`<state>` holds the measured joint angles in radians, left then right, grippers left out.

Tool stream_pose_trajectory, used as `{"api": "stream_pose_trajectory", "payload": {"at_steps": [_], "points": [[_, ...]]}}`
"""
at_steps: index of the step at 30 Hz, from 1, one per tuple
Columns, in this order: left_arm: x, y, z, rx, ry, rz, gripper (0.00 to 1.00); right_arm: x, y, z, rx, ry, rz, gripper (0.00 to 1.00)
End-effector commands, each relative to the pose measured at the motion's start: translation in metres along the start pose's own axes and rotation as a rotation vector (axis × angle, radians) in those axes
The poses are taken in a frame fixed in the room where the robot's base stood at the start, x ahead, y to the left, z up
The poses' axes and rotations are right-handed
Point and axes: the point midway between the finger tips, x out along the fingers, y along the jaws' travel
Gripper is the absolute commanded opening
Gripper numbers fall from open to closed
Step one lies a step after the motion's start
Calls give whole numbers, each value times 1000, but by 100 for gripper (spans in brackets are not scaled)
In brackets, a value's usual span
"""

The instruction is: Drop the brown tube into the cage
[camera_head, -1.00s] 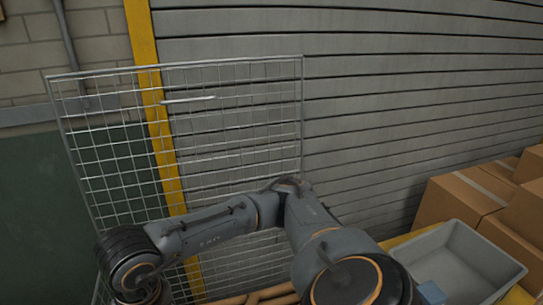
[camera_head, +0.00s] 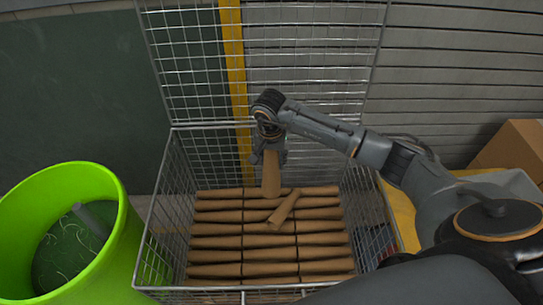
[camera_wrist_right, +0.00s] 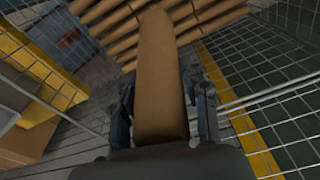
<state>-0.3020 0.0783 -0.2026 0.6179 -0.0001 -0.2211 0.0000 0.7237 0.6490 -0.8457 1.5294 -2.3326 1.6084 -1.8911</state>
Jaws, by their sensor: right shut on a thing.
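My right gripper (camera_head: 270,150) is shut on a brown tube (camera_head: 271,177), which hangs down from it over the inside of the cage. The tube also shows in the right wrist view (camera_wrist_right: 160,75) between the fingers (camera_wrist_right: 162,105). The wire cage (camera_head: 160,195) has its tall mesh lid standing up at the back. Several brown tubes (camera_head: 270,268) lie in rows inside it, and one loose tube (camera_head: 284,208) lies askew on top, near the held tube's lower end. I cannot tell whether the held tube touches those below. My left gripper is not in view.
A bright green bin (camera_head: 120,250) with a grey tube-like thing inside stands to the left of the cage. Cardboard boxes (camera_head: 510,150) and a grey tray (camera_head: 510,182) on a yellow surface are at the right. A slatted wall is behind.

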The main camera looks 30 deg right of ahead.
Motion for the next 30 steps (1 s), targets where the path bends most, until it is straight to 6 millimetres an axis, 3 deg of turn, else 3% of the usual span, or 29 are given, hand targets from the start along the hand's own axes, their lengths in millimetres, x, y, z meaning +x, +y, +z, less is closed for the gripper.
{"api": "stream_pose_trajectory", "payload": {"at_steps": [12, 23, 24, 27, 30], "points": [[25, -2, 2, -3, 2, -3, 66, 48, 0, 7, 0, -3, 0, 16], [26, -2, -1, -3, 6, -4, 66, 53, 0, 7, -1, 0, 1, 16], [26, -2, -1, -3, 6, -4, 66, 53, 0, 7, -1, -1, 1, 51], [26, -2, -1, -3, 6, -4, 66, 52, 0, 7, -1, -1, 1, 72], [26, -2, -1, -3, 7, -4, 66, 52, 0, 7, -1, -1, 1, 72]]}}
